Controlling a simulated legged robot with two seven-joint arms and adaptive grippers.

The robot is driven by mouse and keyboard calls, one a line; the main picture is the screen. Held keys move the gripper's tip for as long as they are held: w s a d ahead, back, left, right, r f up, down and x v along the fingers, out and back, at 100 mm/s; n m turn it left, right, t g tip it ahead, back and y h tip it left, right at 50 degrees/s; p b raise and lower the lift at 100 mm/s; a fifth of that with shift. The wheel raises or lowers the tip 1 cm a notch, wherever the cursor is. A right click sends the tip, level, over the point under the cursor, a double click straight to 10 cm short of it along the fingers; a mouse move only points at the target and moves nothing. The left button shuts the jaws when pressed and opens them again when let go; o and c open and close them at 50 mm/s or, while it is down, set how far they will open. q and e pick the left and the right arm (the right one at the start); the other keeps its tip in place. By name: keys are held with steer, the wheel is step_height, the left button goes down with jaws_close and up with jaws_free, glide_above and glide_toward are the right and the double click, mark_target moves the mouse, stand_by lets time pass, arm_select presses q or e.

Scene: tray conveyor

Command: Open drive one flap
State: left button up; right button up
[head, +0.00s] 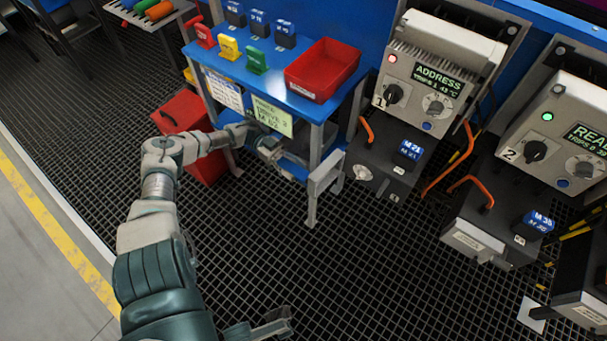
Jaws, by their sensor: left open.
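Drive one (437,60) is the grey unit marked 1 at the upper right, with a red lamp and a green display reading ADDRESS. Below it is a dark box (385,150) with a round pale knob and a blue tag marked M 21. I cannot tell clearly which panel is the flap, and I see none standing open. My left gripper (268,146) is open at the front of the blue bench, left of drive one and apart from it. Its fingers are partly hard to make out. Part of what seems my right gripper (265,326) shows at the bottom edge.
The blue bench (268,83) bears a red tray (322,70), coloured tags and blue blocks. A red bin (187,125) stands behind my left arm. Drive two (560,130) has a green lamp. Orange cables (452,160) hang between the drives. The grated floor in front is clear.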

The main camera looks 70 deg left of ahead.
arm_select(q)
steer(key=v, duration=0.3)
steer(key=shift+f, duration=0.1)
steer(key=shift+c, duration=0.3)
